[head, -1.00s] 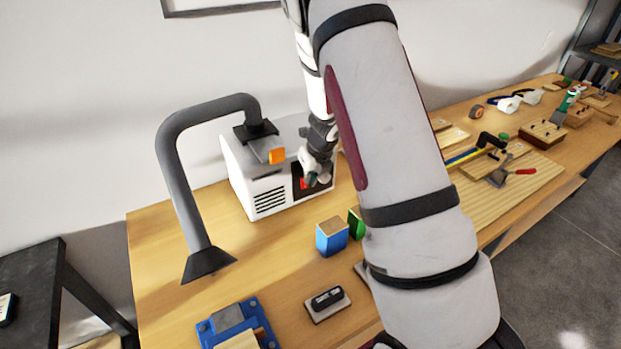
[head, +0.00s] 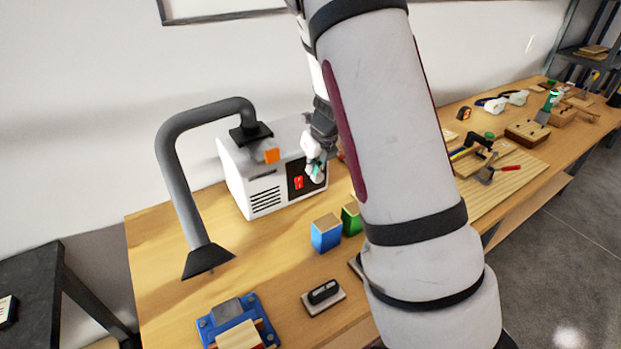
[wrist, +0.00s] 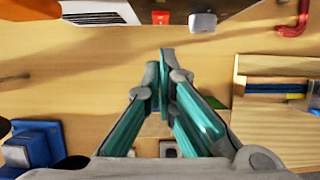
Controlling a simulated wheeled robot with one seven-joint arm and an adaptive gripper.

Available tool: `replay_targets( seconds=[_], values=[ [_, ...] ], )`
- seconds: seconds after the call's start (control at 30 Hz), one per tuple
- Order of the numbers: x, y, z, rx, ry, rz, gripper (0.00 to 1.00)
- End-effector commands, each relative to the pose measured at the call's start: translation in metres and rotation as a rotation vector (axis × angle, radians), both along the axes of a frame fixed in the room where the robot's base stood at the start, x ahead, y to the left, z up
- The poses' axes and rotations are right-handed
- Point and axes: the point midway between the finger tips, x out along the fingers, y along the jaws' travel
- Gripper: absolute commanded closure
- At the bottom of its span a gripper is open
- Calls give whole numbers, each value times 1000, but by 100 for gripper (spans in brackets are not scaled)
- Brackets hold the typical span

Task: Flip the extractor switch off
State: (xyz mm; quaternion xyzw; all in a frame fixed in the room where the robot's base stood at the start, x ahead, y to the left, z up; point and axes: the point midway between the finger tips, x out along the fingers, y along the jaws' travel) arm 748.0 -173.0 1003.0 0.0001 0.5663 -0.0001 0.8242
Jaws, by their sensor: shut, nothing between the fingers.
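The extractor is a white box (head: 235,180) with side vents and a curved grey duct (head: 178,195). It stands against the wall on the bench. Its dark front panel (head: 310,166) carries a red switch (head: 298,183), now visible in the head view. Whether the switch is on or off is too small to tell. In the wrist view my gripper's teal fingers (wrist: 166,55) are together and empty. A red piece, probably the switch (wrist: 160,17), shows beyond them.
A blue block (head: 326,236) and a green block (head: 351,218) stand in front of the extractor. A blue vise (head: 238,318) and a black-handled item (head: 323,293) lie nearer. Tools and a wooden board (head: 500,195) are to the right. Bare bench lies left of the blocks.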

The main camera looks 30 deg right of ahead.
Motion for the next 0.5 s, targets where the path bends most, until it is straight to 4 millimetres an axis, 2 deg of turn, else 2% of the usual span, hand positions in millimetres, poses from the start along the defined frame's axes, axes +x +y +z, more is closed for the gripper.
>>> replay_targets(
  seconds=[0.1, 0.2, 0.5],
  values=[
    [-2, 0, 20, -2, -2, 2, 100],
    [-3, 0, 30, -1, -1, 2, 100],
    [-5, 0, 37, 0, 1, 0, 100]
  ],
)
